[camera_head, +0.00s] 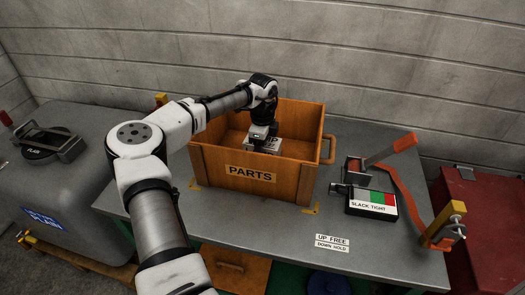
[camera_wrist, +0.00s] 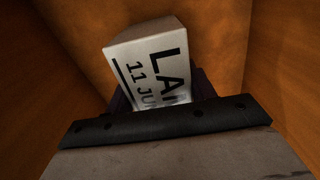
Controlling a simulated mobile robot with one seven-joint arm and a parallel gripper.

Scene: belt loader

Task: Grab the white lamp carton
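The white lamp carton (camera_head: 268,145) is inside the wooden crate marked PARTS (camera_head: 211,165), mostly hidden in the head view by my gripper (camera_head: 262,136). In the wrist view the carton (camera_wrist: 155,70) shows a white face with black print, partly cut off, reading "LA" and "11 JU". It sits turned at an angle, close against my gripper (camera_wrist: 163,92). Dark finger parts show on both sides of it. I cannot tell whether the fingers press on it or whether it rests on the crate floor.
The crate walls stand close around my gripper. On the grey table (camera_head: 350,240) to the right are a SLACK TIGHT gauge (camera_head: 372,203) and a red-orange strap (camera_head: 404,190) with a lever. A red cabinet (camera_head: 490,215) stands at the far right.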

